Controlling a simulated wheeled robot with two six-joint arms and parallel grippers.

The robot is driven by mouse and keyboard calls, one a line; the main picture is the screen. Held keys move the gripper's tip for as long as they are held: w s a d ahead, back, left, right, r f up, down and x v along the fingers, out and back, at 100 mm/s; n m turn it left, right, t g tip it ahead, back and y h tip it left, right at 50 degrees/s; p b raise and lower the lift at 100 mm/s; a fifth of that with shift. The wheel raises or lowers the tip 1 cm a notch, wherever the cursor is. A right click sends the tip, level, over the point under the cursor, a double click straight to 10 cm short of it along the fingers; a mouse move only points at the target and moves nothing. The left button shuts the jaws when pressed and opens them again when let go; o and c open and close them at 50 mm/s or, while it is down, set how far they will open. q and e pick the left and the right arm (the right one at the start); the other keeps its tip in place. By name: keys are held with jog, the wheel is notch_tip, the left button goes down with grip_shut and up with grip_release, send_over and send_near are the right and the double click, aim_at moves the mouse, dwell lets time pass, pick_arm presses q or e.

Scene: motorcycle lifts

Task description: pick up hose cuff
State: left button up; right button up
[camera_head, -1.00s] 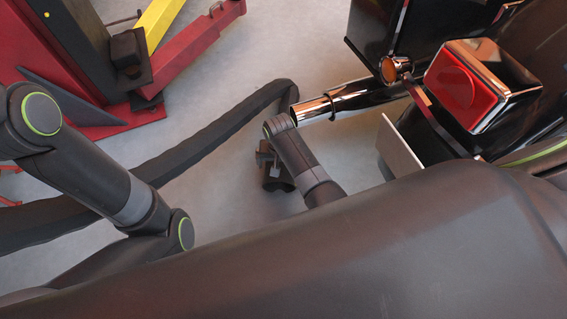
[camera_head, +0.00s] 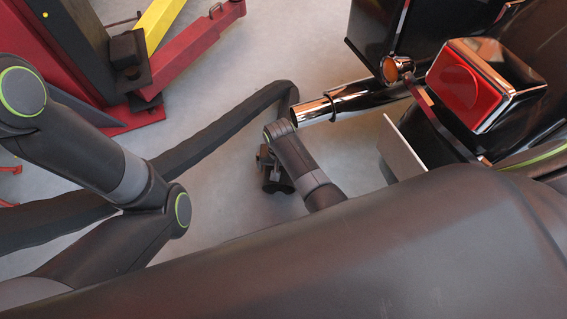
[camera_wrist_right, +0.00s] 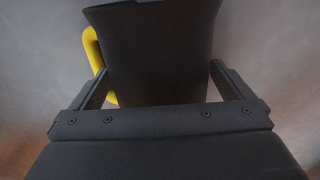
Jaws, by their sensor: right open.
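In the right wrist view a dark tapered piece, seemingly the hose cuff (camera_wrist_right: 160,45), fills the space between the fingers, with a yellow curved part (camera_wrist_right: 91,48) at its left side. My right gripper (camera_wrist_right: 160,72) is open, one finger on each side of the piece; I cannot tell whether they touch it. In the head view my right gripper (camera_head: 276,176) is small and dark, pointing down below the exhaust tip; the cuff cannot be made out there. The black hose (camera_head: 215,133) runs over the floor towards it. My left gripper is out of view.
A chrome exhaust pipe (camera_head: 330,106) and a motorcycle's red tail light (camera_head: 468,88) stand at upper right. A red lift (camera_head: 195,48) with a yellow arm (camera_head: 160,20) stands at upper left. Grey floor (camera_head: 270,50) lies clear between them.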

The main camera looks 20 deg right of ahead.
jog(key=shift+f, duration=0.15)
jog(key=shift+w, duration=0.1)
jog(key=c, duration=1.4)
jog(key=shift+o, duration=0.2)
jog(key=shift+r, duration=0.2)
